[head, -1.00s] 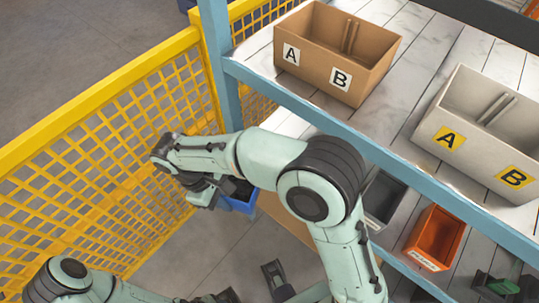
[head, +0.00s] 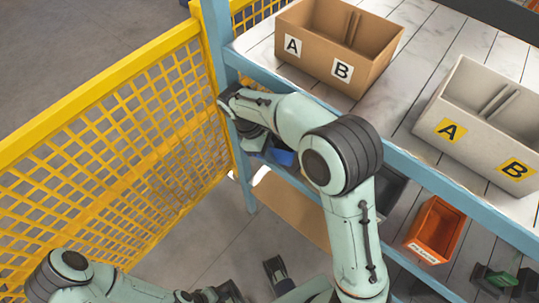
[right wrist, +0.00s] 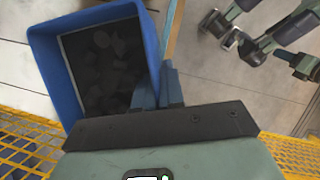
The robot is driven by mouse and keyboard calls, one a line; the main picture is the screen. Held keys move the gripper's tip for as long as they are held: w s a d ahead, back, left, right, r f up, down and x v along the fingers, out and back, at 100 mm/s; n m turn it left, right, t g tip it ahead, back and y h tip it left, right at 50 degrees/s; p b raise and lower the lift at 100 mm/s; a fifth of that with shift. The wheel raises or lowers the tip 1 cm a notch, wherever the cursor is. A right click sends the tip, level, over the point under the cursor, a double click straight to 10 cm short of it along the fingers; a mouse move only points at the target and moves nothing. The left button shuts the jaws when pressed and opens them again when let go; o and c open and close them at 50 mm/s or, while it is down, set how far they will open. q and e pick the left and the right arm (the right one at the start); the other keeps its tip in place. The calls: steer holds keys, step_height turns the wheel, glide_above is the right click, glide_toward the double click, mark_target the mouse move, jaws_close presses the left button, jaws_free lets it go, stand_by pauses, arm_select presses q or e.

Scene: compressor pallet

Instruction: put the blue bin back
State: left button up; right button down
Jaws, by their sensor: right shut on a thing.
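The blue bin (head: 284,158) shows only in part in the head view, beneath my right forearm at the left end of the blue shelf frame. In the right wrist view the bin (right wrist: 42,75) is seen from above, with dark lumpy contents. My right gripper (right wrist: 160,88) is shut on the bin's side wall. In the head view the right gripper (head: 262,145) is beside the shelf's corner post, its fingers mostly hidden. My left gripper (head: 254,280) is low at the bottom centre, its dark fingers apart and empty.
The lower shelf holds a dark grey bin (head: 388,190), an orange bin (head: 436,230) and a green item (head: 497,279). The upper shelf holds a brown box (head: 335,45) and a pale box (head: 480,125). A yellow mesh fence (head: 110,140) stands close on the left.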

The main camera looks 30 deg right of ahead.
steer(key=shift+f, duration=0.7)
steer(key=shift+f, duration=0.1)
steer(key=c, duration=1.2)
jaws_free()
steer(key=shift+c, duration=0.2)
steer(key=p+v, duration=0.2)
steer(key=v, duration=1)
steer(key=shift+p, duration=0.3)
